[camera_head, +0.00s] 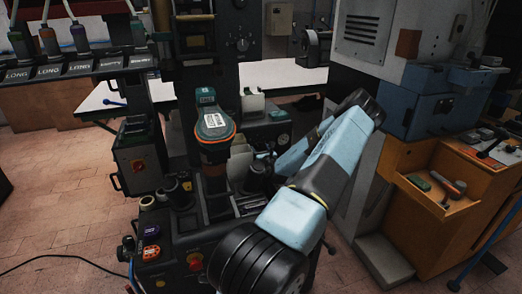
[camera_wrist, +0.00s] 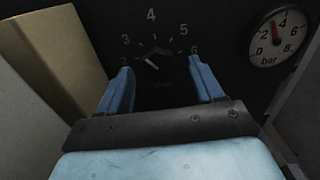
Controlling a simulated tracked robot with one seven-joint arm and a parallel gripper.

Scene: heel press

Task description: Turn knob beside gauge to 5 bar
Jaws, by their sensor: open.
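The dark knob (camera_wrist: 153,62) sits on a black panel in the wrist view, with white numbers 2 to 6 around it. Its white mark seems to lie on the left side, near the 2. The round white gauge (camera_wrist: 278,38) is to the right of the knob. Its red needle points up between 2 and 4. My gripper (camera_wrist: 165,82) is open, its two blue fingers on either side of the knob's lower part in the picture. I cannot tell whether they touch it.
A beige block (camera_wrist: 45,60) stands close on the left of the wrist view. In the head view, a red button (camera_head: 195,262) is on the machine's front. An orange-brown bench (camera_head: 440,185) with tools stands at the right. Brick floor (camera_head: 80,190) lies open at the left.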

